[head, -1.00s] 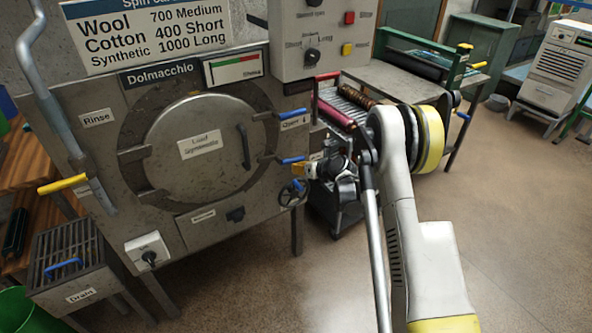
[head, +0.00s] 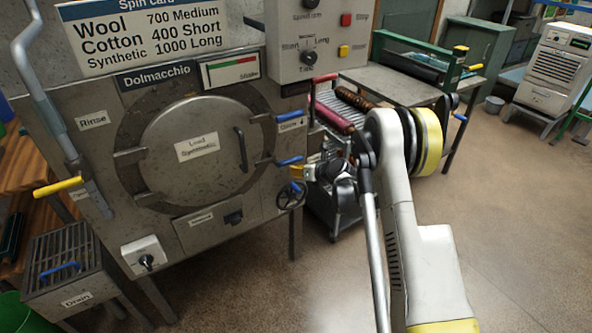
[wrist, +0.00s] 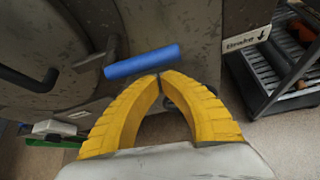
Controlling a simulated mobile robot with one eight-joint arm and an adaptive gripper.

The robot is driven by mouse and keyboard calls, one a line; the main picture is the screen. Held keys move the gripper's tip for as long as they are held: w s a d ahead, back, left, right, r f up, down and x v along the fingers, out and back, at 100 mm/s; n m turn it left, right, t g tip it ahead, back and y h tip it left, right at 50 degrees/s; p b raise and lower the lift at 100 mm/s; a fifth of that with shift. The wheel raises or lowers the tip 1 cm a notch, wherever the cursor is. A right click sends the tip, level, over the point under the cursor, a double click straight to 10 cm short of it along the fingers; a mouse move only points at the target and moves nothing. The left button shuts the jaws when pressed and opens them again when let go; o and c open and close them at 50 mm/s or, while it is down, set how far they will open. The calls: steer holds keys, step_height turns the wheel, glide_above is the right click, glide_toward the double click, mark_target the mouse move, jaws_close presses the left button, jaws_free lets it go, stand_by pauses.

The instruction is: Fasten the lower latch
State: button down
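The lower latch (head: 290,160) has a blue handle and sits at the right of the round door (head: 170,165). Its handle points outward to the right. In the wrist view the blue handle (wrist: 142,61) lies just beyond my fingertips, slightly left and tilted. The upper latch (head: 290,116), also blue, sits above it. My gripper (head: 297,173) is just below the lower latch handle. In the wrist view its yellow fingers (wrist: 160,76) meet at the tips, with nothing visible between them. I cannot tell whether the tips touch the handle.
A blue-handled wheel valve (head: 290,196) is just below my gripper. A dark door handle (head: 241,150) stands out to the left. A rack with rollers (head: 345,110) stands behind my arm. The floor (head: 530,230) at the right is clear.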

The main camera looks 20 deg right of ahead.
steer(key=s+d+r+p, duration=0.2)
steer(key=s+p, duration=0.1)
steer(key=s, duration=0.6)
steer(key=shift+d, duration=0.35)
